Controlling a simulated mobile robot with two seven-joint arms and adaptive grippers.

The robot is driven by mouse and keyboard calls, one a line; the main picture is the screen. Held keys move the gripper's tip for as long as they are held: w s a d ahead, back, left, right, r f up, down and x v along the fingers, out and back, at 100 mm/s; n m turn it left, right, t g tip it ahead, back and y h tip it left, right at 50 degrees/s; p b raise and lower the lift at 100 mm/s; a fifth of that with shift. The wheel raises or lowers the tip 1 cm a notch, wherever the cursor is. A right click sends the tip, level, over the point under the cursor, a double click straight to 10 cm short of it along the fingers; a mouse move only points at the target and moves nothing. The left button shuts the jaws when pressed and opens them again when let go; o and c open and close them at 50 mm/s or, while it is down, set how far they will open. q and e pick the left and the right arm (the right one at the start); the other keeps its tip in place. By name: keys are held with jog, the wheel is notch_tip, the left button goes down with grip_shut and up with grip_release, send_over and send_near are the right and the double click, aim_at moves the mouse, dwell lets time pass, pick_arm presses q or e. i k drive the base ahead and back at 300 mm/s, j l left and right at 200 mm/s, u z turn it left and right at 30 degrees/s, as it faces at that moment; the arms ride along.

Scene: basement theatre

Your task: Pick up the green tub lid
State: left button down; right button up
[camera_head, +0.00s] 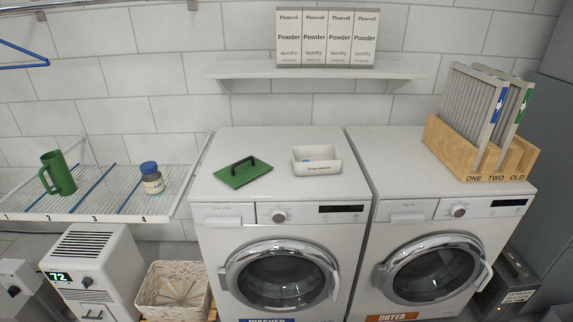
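The green tub lid (244,176) lies flat on top of the washer (270,141), towards its left side. It is a green plate with a black bar handle standing up from its upper face. Nothing covers it. Neither of my grippers shows in the head view.
A small white bin (316,166) sits right of the lid on the washer. The dryer (396,149) bears a wooden rack (447,147) of filters. A wire shelf (110,201) at left holds a green mug (57,174) and a blue-capped jar (151,179). Powder boxes (327,38) stand above.

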aim_at(238, 174)
jog(key=j+z, duration=0.1)
jog(key=z, duration=0.35)
jog(key=i+j+z, duration=0.1)
jog(key=z, duration=0.4)
jog(key=j+z, duration=0.3)
jog(key=j, duration=0.15)
jog(key=k+j+z, duration=0.1)
jog(key=j+z, duration=0.2)
jog(key=j, duration=0.2)
